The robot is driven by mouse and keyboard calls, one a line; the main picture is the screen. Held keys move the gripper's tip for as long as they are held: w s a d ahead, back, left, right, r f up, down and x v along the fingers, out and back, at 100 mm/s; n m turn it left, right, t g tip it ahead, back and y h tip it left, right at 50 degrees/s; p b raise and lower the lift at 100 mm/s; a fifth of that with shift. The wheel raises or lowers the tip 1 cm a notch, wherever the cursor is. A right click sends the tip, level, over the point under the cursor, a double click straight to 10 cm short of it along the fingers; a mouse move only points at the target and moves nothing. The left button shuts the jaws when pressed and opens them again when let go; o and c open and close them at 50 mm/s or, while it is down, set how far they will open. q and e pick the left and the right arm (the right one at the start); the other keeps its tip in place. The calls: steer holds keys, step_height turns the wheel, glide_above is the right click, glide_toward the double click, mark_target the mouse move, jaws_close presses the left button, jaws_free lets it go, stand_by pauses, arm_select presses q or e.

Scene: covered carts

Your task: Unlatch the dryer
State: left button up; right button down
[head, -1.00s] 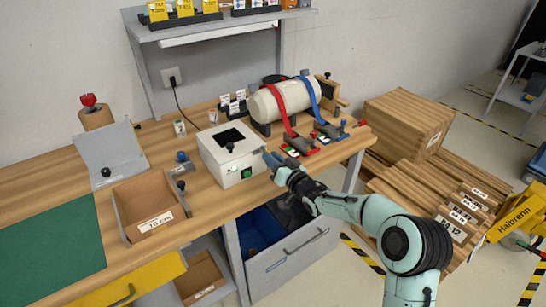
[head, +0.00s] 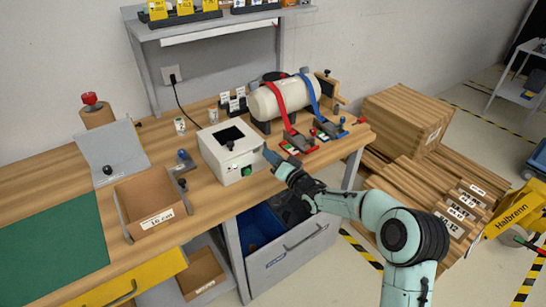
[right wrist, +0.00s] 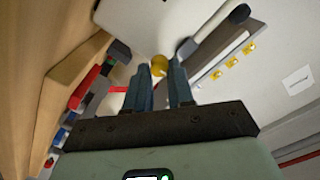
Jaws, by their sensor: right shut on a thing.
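The dryer appears to be the white box (head: 230,156) with a dark window in its top and a small dark knob, on the wooden bench. My right gripper (head: 271,157) is at the box's right side, near its front corner. In the right wrist view, a small round yellow knob (right wrist: 158,65) shows between my right gripper's fingertips (right wrist: 163,72), and the fingers are shut on it. What the knob is fixed to is hard to tell. My left gripper is not in view.
Right of the box, a cream cylinder (head: 262,104) lies under red and blue straps with red and blue clamps in front. An open cardboard-coloured bin (head: 150,192) is at the left. A grey drawer (head: 292,263) stands open below.

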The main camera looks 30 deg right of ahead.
steer(key=c, duration=1)
jaws_free()
steer(key=s, duration=0.9)
steer(key=s+d+b, duration=0.1)
steer(key=s, duration=0.3)
steer(key=shift+s, duration=0.2)
